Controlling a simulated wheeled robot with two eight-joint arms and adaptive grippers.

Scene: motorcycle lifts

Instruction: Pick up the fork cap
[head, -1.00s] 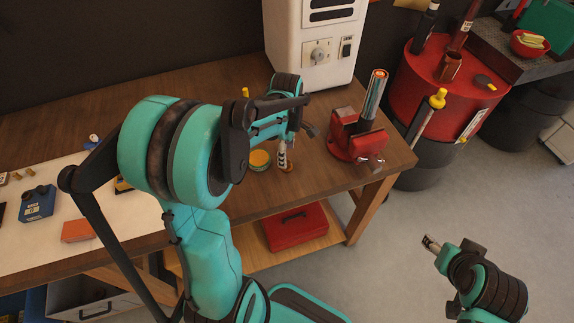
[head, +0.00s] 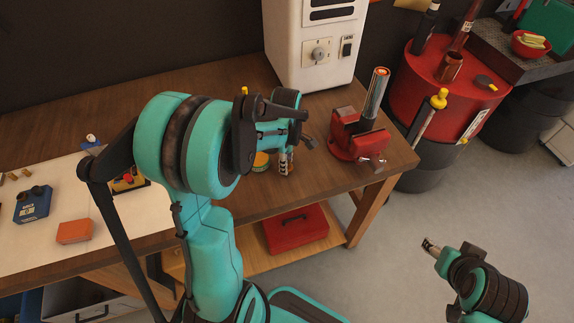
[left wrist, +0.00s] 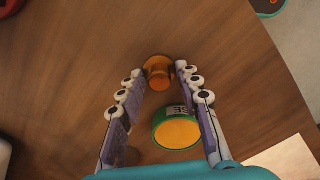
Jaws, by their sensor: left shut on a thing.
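The fork cap (left wrist: 159,72), an orange-gold round piece with a raised hub, sits between my left gripper's fingertips in the left wrist view. My left gripper (left wrist: 160,71) is shut on it, just above or at the wooden bench top; I cannot tell whether it is clear of the wood. In the head view my left gripper (head: 285,166) shows small over the bench beside the vise, and the cap is hidden there. My right gripper (head: 430,246) is far off over the floor at the lower right; its jaws are too small to read.
A green tin with a yellow lid (left wrist: 176,130) stands right beside the cap; it also shows in the head view (head: 261,160). A red vise (head: 358,143) holds a metal tube upright. A white machine (head: 315,45) stands behind. Boxes lie on the pale mat (head: 140,212) at left.

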